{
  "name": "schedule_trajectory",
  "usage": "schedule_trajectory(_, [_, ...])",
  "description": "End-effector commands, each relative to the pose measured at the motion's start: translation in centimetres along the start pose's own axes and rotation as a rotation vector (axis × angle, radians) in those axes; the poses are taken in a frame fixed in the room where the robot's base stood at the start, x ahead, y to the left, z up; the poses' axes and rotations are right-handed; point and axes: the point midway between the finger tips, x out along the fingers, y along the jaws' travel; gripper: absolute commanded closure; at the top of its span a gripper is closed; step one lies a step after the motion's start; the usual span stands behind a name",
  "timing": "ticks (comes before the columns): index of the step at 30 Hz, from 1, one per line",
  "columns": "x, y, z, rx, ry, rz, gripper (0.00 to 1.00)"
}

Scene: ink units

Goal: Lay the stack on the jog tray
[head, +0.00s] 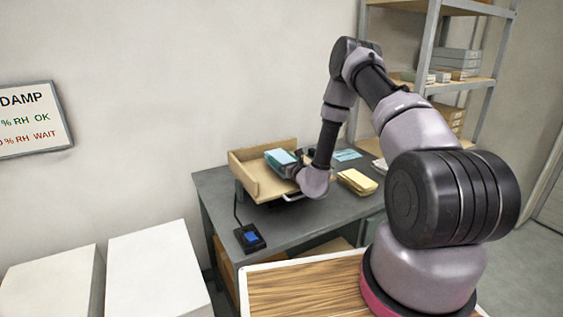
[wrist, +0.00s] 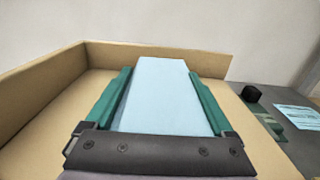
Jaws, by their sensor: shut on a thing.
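The stack is a light blue block of sheets (wrist: 165,95), which also shows in the head view (head: 279,158). My gripper (wrist: 163,85) is shut on the stack, with a green finger along each long side; it also shows in the head view (head: 288,163). The jog tray is a tan tray (wrist: 50,82) with raised walls at the back and left, and it also shows in the head view (head: 265,187). The stack is over the tray's floor, inside its walls. I cannot tell whether its underside touches the floor.
The tray stands on a grey table (head: 222,205). A small device with a blue screen (head: 249,238) lies near the table's front left. A yellow stack (head: 357,181) and light blue sheets (head: 347,155) lie right of the tray. A metal shelf (head: 430,45) stands behind.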

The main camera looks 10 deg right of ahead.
Motion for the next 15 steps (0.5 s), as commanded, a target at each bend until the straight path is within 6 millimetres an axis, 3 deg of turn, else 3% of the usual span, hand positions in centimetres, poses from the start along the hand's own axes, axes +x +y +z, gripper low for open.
schedule_trajectory(3, [0.01,0.01,-0.95,-0.001,-0.001,0.000,0.99])
schedule_trajectory(13, [0.02,0.00,-1.20,-0.001,-0.001,0.000,0.99])
schedule_trajectory(14, [0.00,0.00,-1.20,-0.001,0.000,0.000,0.01])
schedule_trajectory(15, [0.00,-0.01,-1.18,-0.001,0.000,0.000,0.00])
